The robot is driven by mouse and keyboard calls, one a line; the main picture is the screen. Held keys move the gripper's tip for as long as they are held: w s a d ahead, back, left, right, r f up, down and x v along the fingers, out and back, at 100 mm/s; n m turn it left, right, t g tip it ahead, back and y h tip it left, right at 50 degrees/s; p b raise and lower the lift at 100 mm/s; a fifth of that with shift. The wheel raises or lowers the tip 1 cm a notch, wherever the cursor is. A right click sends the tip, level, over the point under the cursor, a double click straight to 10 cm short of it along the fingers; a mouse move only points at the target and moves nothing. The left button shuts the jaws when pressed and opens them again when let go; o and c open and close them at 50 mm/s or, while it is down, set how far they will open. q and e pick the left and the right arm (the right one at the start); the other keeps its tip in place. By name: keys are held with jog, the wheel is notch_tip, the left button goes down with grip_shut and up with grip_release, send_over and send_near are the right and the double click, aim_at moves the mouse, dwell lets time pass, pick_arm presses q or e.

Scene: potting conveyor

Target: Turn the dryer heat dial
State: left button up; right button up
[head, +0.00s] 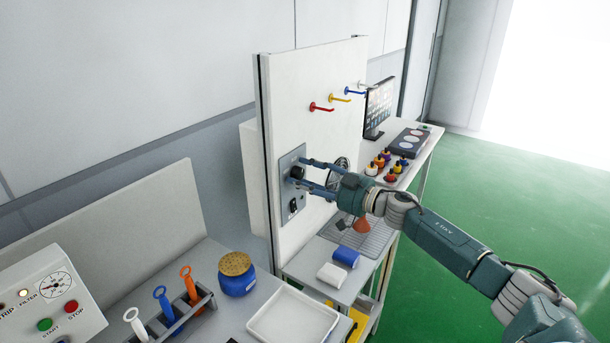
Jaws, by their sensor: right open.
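The dryer heat dial is a black knob (297,172) on a grey plate (284,190) fixed to the white upright panel (335,70). A black switch (293,207) sits below it on the same plate. My right gripper (304,174) is open, with one finger above and one below the dial's right side. The fingertips are close to the dial; I cannot tell whether they touch it. My left gripper is not in view.
Red, yellow and blue hooks (330,98) stick out of the panel above my gripper. A round dark fitting (340,164) is behind it. Below are a white tray (291,316), a blue jar (236,274) and a tool rack (184,318). Green floor (510,210) is clear at right.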

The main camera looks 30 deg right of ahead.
jog(key=c, duration=1.1)
jog(key=shift+c, duration=0.2)
jog(key=shift+f, duration=0.1)
jog(key=n, duration=0.4)
jog(key=shift+b, duration=0.35)
jog(key=o, duration=1.1)
jog(key=shift+o, duration=0.2)
jog(key=shift+d, duration=0.1)
